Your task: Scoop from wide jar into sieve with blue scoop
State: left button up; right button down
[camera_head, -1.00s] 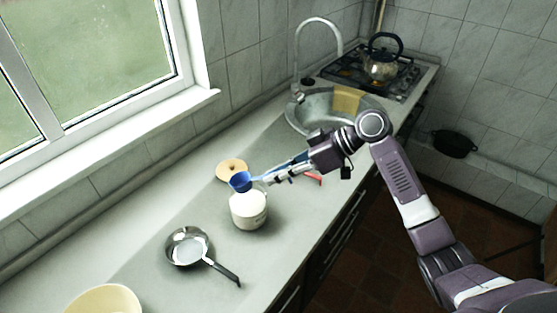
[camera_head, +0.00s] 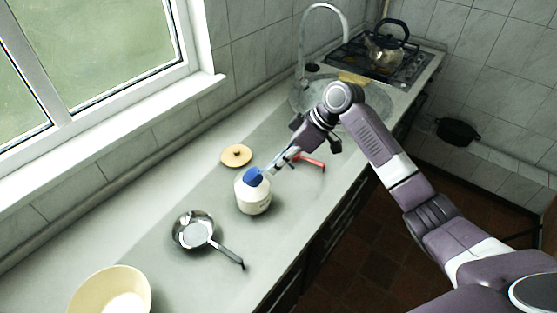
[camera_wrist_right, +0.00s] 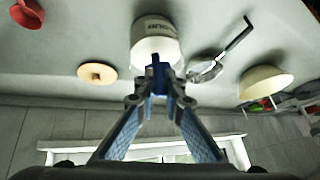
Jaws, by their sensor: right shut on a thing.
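The wide jar (camera_head: 253,198) is white and stands upright on the counter; in the wrist view it shows at the top (camera_wrist_right: 155,42) with dark lettering. My right gripper (camera_head: 278,163) is shut on the handle of the blue scoop (camera_head: 252,175). The scoop's head is tilted at the jar's mouth; I cannot tell how deep it reaches in. In the wrist view the scoop (camera_wrist_right: 157,72) shows between the fingertips, in front of the jar. The steel, dark-handled round vessel, seemingly the sieve (camera_head: 194,230), lies left of the jar. My left gripper is out of view.
A cream bowl (camera_head: 112,292) stands at the front left. A round wooden lid (camera_head: 236,156) lies behind the jar. A red-handled thing (camera_head: 312,160) lies to its right. The sink (camera_head: 378,100) and a kettle (camera_head: 385,48) on the stove are farther back.

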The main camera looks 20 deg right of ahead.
notch_tip(320, 180, down, 6)
jog(key=b, duration=0.5)
jog(key=shift+d+b, duration=0.1)
jog(key=shift+b, duration=0.3)
jog(key=shift+w+a+f+t+y+b, duration=0.15)
jog(key=shift+a+f+t+y+b, duration=0.2)
jog(key=shift+y+b, duration=0.25)
jog(key=shift+r, duration=0.1)
jog(key=shift+a, duration=0.1)
